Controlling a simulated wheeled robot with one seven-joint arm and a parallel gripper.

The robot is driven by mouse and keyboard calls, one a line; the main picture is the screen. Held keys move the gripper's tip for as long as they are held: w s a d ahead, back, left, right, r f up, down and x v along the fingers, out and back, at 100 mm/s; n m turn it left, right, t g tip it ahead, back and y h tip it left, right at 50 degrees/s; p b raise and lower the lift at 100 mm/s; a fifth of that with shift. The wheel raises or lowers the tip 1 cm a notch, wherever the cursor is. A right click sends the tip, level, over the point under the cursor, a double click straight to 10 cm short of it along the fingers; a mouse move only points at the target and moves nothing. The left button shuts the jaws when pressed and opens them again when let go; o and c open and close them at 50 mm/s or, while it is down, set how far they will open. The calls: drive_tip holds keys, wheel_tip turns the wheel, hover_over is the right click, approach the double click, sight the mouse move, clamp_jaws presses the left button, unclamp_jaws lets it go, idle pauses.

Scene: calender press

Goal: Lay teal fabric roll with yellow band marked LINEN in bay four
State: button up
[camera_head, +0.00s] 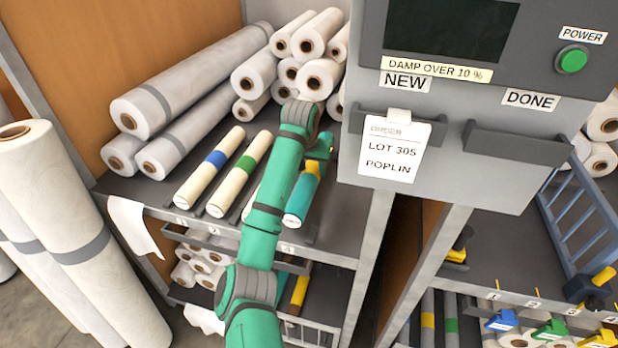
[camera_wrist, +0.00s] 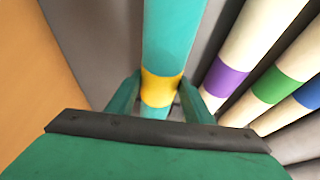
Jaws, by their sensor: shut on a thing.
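The teal fabric roll (camera_head: 300,203) with a yellow band lies lengthwise at the right end of the row of rolls on the upper shelf, above a tag that seems to read 4. I cannot tell whether it rests on the shelf or hangs just above it. My gripper (camera_head: 320,152) is shut on it at the band. In the wrist view the fingers of my gripper (camera_wrist: 160,92) straddle the teal roll (camera_wrist: 172,35) at its yellow band (camera_wrist: 162,88). No LINEN lettering can be read. My arm hides part of the shelf beside it.
Cream rolls with blue (camera_head: 215,158), green (camera_head: 246,163) and purple (camera_wrist: 227,78) bands lie alongside. White rolls (camera_head: 300,70) are stacked behind. A grey control box (camera_head: 450,120) with a LOT 305 POPLIN card (camera_head: 392,150) overhangs the right side. Tall rolls (camera_head: 75,230) stand at left.

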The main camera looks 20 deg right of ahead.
drive_tip(key=f, duration=0.3)
drive_tip(key=shift+a, duration=0.25)
drive_tip(key=shift+w+a, duration=0.1)
drive_tip(key=shift+w, duration=0.05)
drive_tip(key=shift+f, duration=0.15)
drive_tip(key=o, duration=1.4)
drive_tip(key=shift+f, duration=0.1)
drive_tip(key=shift+c, duration=0.2)
drive_tip(key=shift+r, duration=0.55)
drive_tip(key=v, duration=1.1)
drive_tip(key=shift+s, duration=0.2)
